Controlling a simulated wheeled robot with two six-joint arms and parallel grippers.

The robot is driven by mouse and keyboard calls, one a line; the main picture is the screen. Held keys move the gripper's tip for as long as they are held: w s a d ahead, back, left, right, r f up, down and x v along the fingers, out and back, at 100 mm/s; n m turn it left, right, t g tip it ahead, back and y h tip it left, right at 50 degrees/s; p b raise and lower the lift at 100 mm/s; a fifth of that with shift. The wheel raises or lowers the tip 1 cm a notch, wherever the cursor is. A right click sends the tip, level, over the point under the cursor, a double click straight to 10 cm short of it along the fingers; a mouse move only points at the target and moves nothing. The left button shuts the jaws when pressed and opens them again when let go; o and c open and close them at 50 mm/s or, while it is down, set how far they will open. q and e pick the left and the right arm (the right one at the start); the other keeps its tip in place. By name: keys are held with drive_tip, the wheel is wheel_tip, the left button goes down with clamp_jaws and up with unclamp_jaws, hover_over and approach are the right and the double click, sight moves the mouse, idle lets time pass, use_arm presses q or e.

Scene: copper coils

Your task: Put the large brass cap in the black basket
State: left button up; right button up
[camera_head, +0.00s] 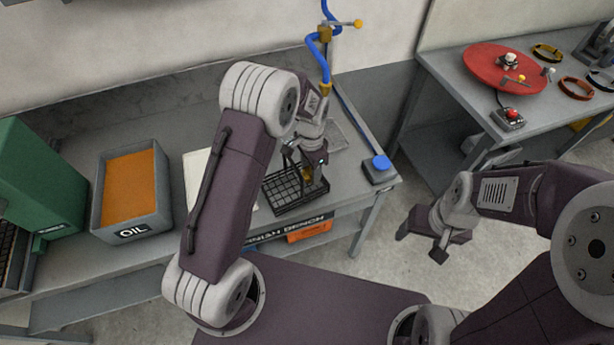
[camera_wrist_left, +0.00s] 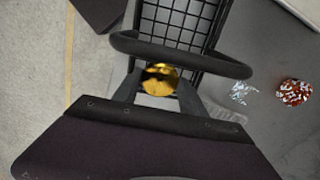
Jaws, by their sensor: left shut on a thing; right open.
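The black basket (camera_head: 283,192) is a wire-grid basket near the front right of the grey workbench. In the left wrist view its grid (camera_wrist_left: 178,20) and curved handle (camera_wrist_left: 180,55) show. My left gripper (camera_head: 309,172) is at the basket's right end, pointing down. It is shut on the shiny gold brass cap (camera_wrist_left: 160,79), which sits between the fingers beside the handle. I cannot tell whether the cap is inside the rim or touching the basket. My right gripper (camera_head: 437,235) is open and empty, over the floor to the right, away from the bench.
A grey OIL bin (camera_head: 131,226) with orange contents and a green box (camera_head: 40,180) stand on the bench's left. A blue-topped block (camera_head: 380,165) is right of the basket. A second table (camera_head: 450,75) holds a red disc (camera_head: 490,72).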

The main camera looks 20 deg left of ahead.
sight(308, 171)
use_arm(q)
drive_tip(key=shift+w+a+f, duration=0.3)
drive_tip(key=shift+a+f, duration=0.05)
drive_tip(key=shift+a, duration=0.2)
drive_tip(key=f, duration=0.3)
drive_tip(key=shift+s+d+f+p, duration=0.1)
drive_tip(key=shift+s+f+p, duration=0.1)
drive_tip(key=shift+p, duration=0.1)
drive_tip(key=shift+w+f, duration=0.15)
drive_tip(key=shift+f, duration=0.15)
drive_tip(key=shift+f, duration=0.2)
drive_tip(key=o, duration=1.4)
drive_tip(key=shift+r, duration=0.1)
wheel_tip(308, 171, up, 12)
drive_tip(key=shift+r+b, duration=0.15)
drive_tip(key=shift+b, duration=0.3)
